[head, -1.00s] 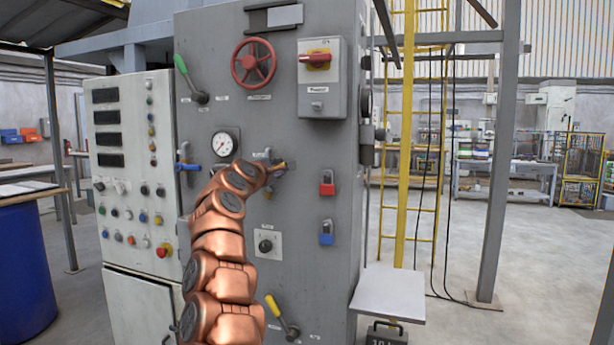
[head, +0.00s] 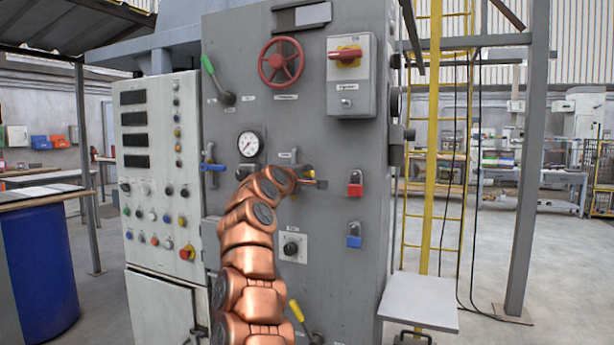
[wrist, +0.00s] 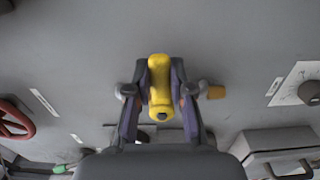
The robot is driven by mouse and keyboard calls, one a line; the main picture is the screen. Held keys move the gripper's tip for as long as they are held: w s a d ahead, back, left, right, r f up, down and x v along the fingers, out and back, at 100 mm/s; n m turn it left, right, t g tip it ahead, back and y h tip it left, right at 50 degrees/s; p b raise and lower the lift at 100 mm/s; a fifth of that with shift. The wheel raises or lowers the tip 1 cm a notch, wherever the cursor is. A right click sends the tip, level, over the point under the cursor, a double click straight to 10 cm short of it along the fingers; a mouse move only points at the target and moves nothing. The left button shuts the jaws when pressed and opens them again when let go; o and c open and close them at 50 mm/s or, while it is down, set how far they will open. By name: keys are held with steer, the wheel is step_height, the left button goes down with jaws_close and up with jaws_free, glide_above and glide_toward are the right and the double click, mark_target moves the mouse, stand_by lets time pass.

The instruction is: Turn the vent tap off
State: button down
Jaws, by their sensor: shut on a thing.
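My gripper (wrist: 161,105) is shut on a yellow handle (wrist: 160,75) in the wrist view, with one dark finger on each side of it. In the head view my gripper (head: 314,180) is at the front of the grey cabinet (head: 340,140), right of and below the round gauge (head: 250,144). A little yellow of the handle (head: 308,170) shows there. My gripper and copper arm hide most of this fitting. I cannot read its label, so I cannot tell from lettering that it is the vent tap.
A blue-handled tap (head: 213,167) sits left of my gripper. Red (head: 355,183) and blue (head: 354,236) padlocks hang to its right. A black knob (head: 290,248) and a yellow lever (head: 297,311) are below. A red handwheel (head: 281,61) and switch box (head: 350,78) are above.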

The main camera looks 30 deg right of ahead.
steer(key=c, duration=1)
jaws_free()
steer(key=shift+s+a, duration=0.1)
steer(key=shift+a, duration=0.05)
steer(key=shift+s+a, duration=0.2)
steer(key=shift+a, duration=0.15)
steer(key=v, duration=1)
steer(key=shift+s+a, duration=0.25)
steer(key=shift+s, duration=0.1)
steer(key=shift+w, duration=0.1)
